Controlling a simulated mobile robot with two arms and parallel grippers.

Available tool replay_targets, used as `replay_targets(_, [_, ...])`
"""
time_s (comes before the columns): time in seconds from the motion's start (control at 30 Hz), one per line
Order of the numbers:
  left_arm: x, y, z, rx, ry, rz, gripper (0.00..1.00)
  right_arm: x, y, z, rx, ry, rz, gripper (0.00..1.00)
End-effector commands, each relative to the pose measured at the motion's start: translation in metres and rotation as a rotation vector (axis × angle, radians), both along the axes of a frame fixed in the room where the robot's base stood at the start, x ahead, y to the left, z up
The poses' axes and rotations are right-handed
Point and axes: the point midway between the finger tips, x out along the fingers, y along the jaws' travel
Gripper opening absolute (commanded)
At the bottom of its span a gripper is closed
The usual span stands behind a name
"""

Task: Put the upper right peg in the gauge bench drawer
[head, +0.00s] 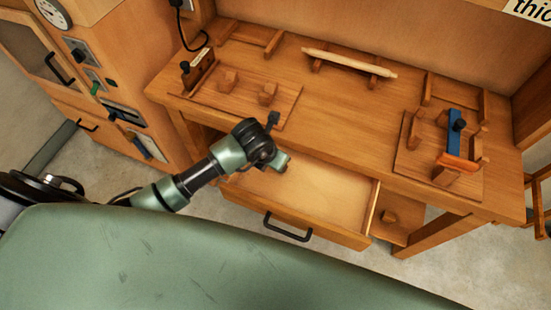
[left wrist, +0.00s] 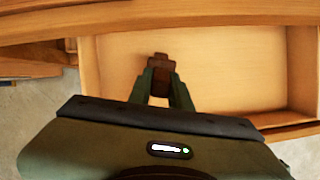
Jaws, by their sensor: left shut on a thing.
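The bench drawer (head: 325,190) is pulled open below the bench top, and its floor looks empty in the head view. It also fills much of the left wrist view (left wrist: 225,65). My left gripper (head: 284,164) is over the left part of the open drawer. In the left wrist view its fingers (left wrist: 161,88) are shut on a small dark brown peg (left wrist: 161,66). The peg appears in front of the pale drawer floor. I cannot tell whether it touches the floor. My right gripper is in neither view.
The bench top (head: 335,110) carries a wooden fixture (head: 235,95) at left, a pale rod (head: 350,62) at the back and a blue-and-orange fixture (head: 455,135) at right. A cabinet (head: 95,90) with a gauge stands at left. The drawer's right part is clear.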

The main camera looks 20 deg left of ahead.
Motion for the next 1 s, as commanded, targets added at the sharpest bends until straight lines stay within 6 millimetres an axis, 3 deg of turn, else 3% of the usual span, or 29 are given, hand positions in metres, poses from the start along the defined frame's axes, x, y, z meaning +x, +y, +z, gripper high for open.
replay_targets(0.37, [0.000,0.000,-0.005,0.000,-0.001,0.000,0.00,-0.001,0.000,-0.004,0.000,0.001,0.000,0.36])
replay_targets(0.4, [0.000,0.000,-0.005,-0.001,-0.001,0.001,0.28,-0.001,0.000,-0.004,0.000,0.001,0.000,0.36])
replay_targets(0.47, [0.000,0.000,-0.005,-0.001,-0.001,0.001,0.44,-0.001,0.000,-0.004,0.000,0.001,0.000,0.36])
replay_targets(0.83, [0.000,0.000,-0.003,-0.001,-0.002,0.000,0.45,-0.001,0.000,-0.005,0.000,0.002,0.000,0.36])
replay_targets(1.0, [-0.008,0.003,0.018,0.000,-0.005,-0.002,0.45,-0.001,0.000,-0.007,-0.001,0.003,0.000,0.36])
